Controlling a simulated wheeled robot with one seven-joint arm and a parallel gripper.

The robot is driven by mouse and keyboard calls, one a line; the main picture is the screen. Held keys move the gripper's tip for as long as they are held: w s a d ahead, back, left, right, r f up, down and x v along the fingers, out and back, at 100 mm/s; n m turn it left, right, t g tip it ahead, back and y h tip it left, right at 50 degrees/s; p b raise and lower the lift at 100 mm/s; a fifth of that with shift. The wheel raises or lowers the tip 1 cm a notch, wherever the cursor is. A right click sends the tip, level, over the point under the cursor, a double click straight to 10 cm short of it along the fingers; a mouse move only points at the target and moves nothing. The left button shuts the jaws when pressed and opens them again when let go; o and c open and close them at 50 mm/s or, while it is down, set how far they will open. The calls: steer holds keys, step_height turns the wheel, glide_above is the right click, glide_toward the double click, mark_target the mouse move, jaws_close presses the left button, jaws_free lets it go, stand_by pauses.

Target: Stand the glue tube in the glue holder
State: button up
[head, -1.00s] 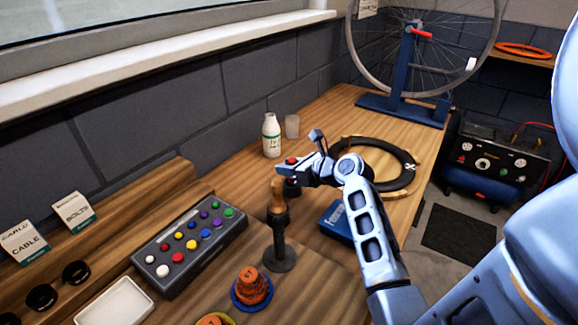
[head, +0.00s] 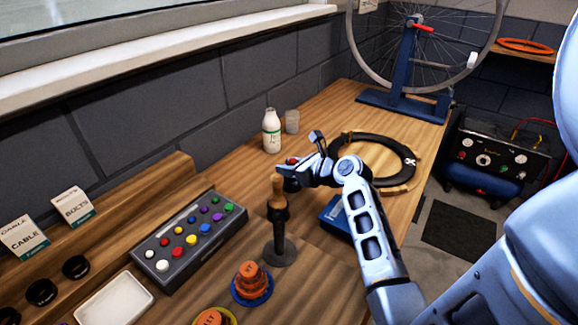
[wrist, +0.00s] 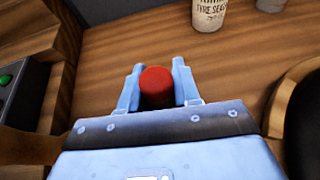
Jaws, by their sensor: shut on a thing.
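My gripper (head: 287,170) is shut on the glue tube, whose red cap (wrist: 157,82) shows between the two fingers in the wrist view. A bit of the red also shows at the gripper in the head view (head: 293,161). The tube's body is mostly hidden below the cap and behind the fingers. A dark shape (head: 291,185) shows just under the gripper; I cannot tell whether it is the tube's lower part or the glue holder. I cannot make out the glue holder for sure.
A dark stand (head: 280,253) with a wooden-handled tool is close in front of the gripper. A white bottle (head: 271,131) and a clear cup (head: 292,122) stand behind. A black tyre ring (head: 402,153) and a blue box (head: 336,216) lie to the right. A button box (head: 190,243) is left.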

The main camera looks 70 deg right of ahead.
steer(key=shift+f, duration=0.35)
steer(key=o, duration=1.1)
steer(key=v, duration=0.8)
steer(key=shift+b, duration=0.35)
steer(key=shift+w, duration=0.1)
